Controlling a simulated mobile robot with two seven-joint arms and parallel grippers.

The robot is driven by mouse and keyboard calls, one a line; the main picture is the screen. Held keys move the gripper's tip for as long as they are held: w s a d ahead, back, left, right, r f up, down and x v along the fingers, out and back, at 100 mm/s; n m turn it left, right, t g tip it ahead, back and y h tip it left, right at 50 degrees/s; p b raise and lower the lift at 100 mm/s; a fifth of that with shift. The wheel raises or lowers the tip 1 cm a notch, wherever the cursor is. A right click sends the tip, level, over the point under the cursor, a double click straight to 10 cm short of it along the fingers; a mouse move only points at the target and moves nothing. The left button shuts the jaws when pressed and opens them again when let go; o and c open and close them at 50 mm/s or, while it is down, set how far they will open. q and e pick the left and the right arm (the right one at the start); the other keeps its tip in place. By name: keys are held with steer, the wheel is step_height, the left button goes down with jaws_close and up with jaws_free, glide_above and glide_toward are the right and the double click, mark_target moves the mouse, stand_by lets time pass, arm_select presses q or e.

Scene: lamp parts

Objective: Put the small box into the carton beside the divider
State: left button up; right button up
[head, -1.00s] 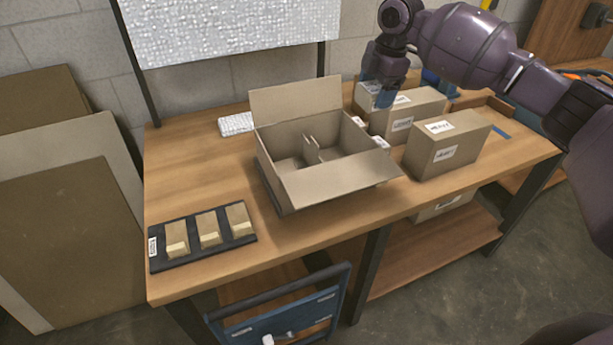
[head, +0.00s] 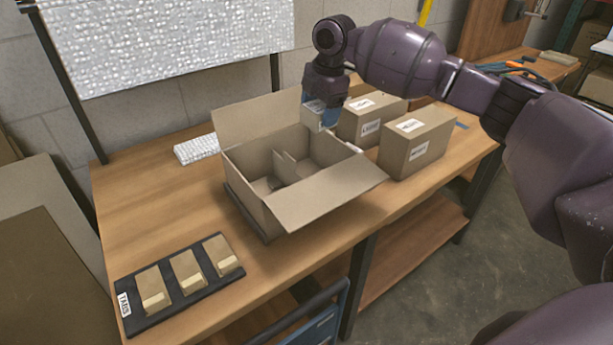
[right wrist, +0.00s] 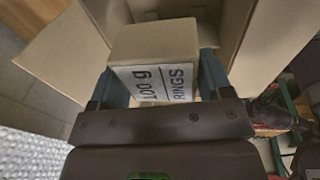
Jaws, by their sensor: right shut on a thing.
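My right gripper (head: 322,116) is shut on the small box (head: 312,111), at the back right corner of the open carton (head: 238,190). In the right wrist view the small box (right wrist: 152,42) is brown with a white label reading "100 g RINGS", between the blue fingers. Carton walls and flaps (right wrist: 272,40) show around and beyond it there. In the head view the divider (head: 287,167) stands inside the carton, whose back and front flaps are folded outward. The exact height of the small box over the carton rim is hard to tell. My left gripper is out of view.
Two larger labelled boxes (head: 418,147) stand right of the carton. A black tray (head: 180,308) with several tan blocks lies at the front left. The left tabletop (head: 150,215) is clear.

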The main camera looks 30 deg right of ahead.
step_height(320, 180, down, 17)
steer(key=shift+r+b, duration=0.1)
steer(key=shift+b, duration=1.05)
steer(key=shift+f, duration=0.25)
steer(key=shift+r, duration=0.1)
steer(key=o, duration=1)
steer(key=shift+o, duration=0.2)
